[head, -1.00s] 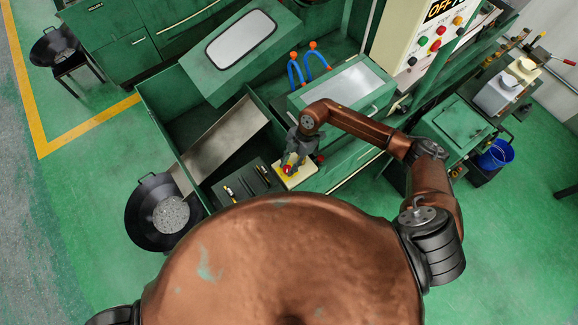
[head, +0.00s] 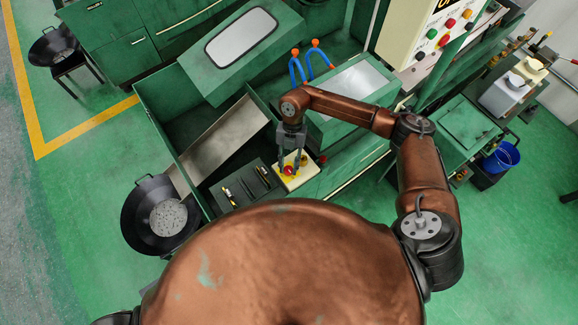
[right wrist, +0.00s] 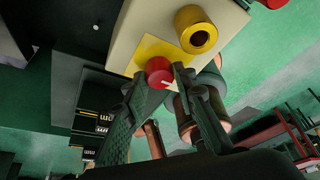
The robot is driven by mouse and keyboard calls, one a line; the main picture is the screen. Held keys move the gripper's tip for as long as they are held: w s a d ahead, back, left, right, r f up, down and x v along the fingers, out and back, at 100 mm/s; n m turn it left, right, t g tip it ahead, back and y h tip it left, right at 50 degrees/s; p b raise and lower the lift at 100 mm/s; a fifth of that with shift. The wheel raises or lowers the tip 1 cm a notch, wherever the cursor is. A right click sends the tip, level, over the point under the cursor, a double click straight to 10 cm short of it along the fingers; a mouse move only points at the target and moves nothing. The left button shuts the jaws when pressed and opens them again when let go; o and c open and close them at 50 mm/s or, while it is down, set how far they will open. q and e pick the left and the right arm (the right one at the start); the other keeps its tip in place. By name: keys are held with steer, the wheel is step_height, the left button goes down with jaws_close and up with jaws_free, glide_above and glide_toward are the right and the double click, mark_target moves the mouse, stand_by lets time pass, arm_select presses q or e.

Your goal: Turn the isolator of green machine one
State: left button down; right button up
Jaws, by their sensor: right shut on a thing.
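The isolator is a red round knob (right wrist: 159,72) with a white mark, on a yellow plate (right wrist: 150,50) fixed to a cream panel (right wrist: 125,30). In the head view the red knob (head: 289,171) sits on the cream panel at the front of the green machine (head: 350,120). My right gripper (head: 293,168) reaches down to it from above. In the right wrist view its two dark fingers (right wrist: 158,80) stand either side of the knob, closed on it. My left gripper is not in view.
A brass-coloured round fitting (right wrist: 196,32) sits beside the knob on the panel. A dark tray with small tools (head: 247,185) lies just left of it. A black pan (head: 160,215) stands further left. Open green floor (head: 85,190) lies left of the machine.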

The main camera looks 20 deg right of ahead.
steer(key=shift+w, duration=0.1)
stand_by(0.5)
steer(key=o, duration=1.1)
steer(key=shift+o, duration=0.2)
steer(key=v, duration=1.2)
